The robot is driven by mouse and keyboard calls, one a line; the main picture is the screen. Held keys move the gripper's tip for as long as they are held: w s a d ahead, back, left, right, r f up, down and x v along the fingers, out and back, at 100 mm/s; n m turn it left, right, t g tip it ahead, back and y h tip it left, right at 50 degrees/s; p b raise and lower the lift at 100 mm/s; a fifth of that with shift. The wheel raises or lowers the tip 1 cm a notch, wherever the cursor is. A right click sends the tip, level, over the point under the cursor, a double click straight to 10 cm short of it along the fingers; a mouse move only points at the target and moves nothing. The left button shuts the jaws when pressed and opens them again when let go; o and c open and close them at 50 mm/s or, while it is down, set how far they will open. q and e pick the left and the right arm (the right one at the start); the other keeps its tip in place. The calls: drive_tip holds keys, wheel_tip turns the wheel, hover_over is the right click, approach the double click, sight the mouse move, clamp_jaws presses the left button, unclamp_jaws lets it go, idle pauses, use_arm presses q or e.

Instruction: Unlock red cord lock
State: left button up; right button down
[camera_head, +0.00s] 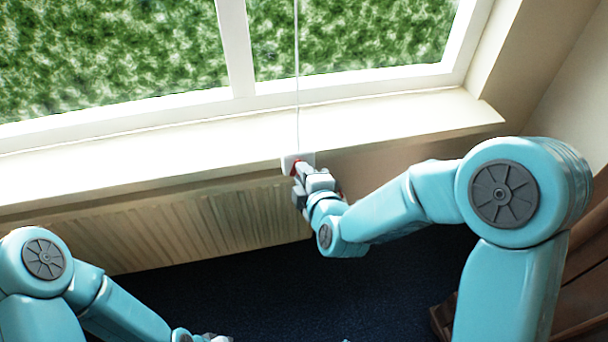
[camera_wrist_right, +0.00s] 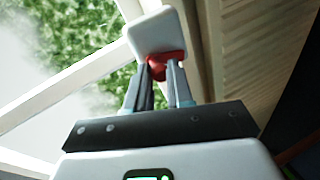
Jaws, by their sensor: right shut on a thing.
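The red cord lock (camera_head: 296,164) sits on a small white plate (camera_head: 290,160) at the front edge of the window sill. A thin pale cord (camera_head: 297,90) runs up from it in front of the window. My right gripper (camera_head: 297,172) is at the lock. In the right wrist view, its two fingers (camera_wrist_right: 160,75) are shut on the red lock (camera_wrist_right: 168,66), just below the white plate (camera_wrist_right: 160,33). The fingers hide part of the lock. My left arm shows at the lower left of the head view, with only a bit of its gripper (camera_head: 212,337) at the bottom edge.
The window sill (camera_head: 400,115) is clear. A ribbed radiator (camera_head: 180,225) stands below it. Dark blue carpet (camera_head: 250,285) covers the floor. A brown wooden piece (camera_head: 445,315) stands at the lower right, near my right arm.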

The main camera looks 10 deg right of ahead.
drive_tip(key=c, duration=1)
unclamp_jaws()
use_arm(q)
drive_tip(key=w+a+f+t+b, duration=0.1)
drive_tip(key=w+f+b, duration=0.2)
drive_tip(key=f+b, duration=0.8)
drive_tip(key=shift+w+a+n+b, duration=0.3)
drive_tip(key=shift+a+b, duration=0.05)
use_arm(e)
drive_tip(key=v, duration=1.6)
drive_tip(key=shift+r, duration=0.15)
drive_tip(key=shift+s, duration=0.15)
